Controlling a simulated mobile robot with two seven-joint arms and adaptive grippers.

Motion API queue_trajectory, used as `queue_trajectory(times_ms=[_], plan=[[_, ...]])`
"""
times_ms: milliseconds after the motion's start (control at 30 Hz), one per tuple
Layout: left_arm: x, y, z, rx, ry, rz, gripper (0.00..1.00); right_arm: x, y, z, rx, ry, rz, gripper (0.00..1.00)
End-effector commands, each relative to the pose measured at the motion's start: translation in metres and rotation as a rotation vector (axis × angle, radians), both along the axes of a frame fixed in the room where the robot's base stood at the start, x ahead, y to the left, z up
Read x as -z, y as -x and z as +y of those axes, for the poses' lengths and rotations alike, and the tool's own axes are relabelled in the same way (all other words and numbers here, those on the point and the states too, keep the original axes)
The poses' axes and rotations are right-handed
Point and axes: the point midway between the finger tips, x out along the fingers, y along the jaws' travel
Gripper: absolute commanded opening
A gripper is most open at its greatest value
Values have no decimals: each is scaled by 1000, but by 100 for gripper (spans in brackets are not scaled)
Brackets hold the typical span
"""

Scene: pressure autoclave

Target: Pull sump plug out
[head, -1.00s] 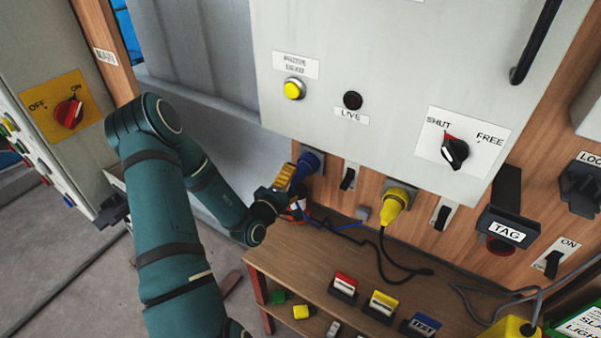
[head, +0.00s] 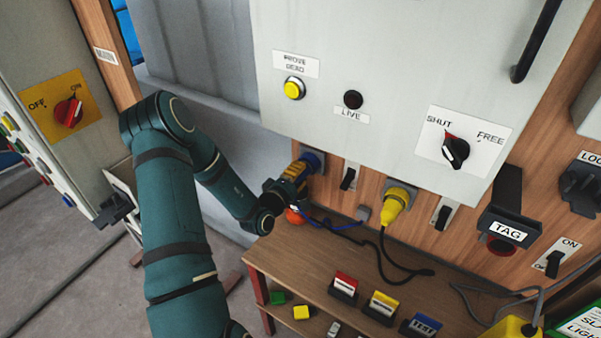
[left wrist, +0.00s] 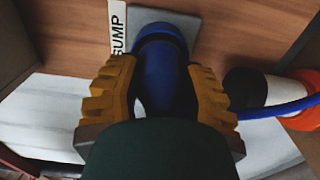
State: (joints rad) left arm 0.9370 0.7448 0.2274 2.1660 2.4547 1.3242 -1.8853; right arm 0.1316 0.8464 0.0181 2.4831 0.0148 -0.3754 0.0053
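The blue sump plug (left wrist: 165,75) sits in its socket on the wooden panel, beside a label reading SUMP (left wrist: 118,28). In the head view the plug's blue top (head: 313,159) shows just beyond my left gripper (head: 297,172). The left wrist view shows the yellow fingers of my left gripper (left wrist: 163,85) on both sides of the plug. Their tips appear to touch it. The lower part of the plug is hidden behind the dark gripper body. My right gripper is not in view.
A yellow plug (head: 397,203) with a black cable is to the right, with black switches beside the sockets. An orange and white object (head: 294,215) is just below my gripper. A wooden shelf (head: 300,262) holds coloured tags. A grey cabinet (head: 400,70) overhangs above.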

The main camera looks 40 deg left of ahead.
Motion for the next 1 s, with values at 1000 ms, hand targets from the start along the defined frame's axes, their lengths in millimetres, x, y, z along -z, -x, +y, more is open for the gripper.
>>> queue_trajectory(times_ms=[1000], plan=[[0, 16, -1, -1, -1, 0, 0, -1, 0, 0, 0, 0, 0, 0]])
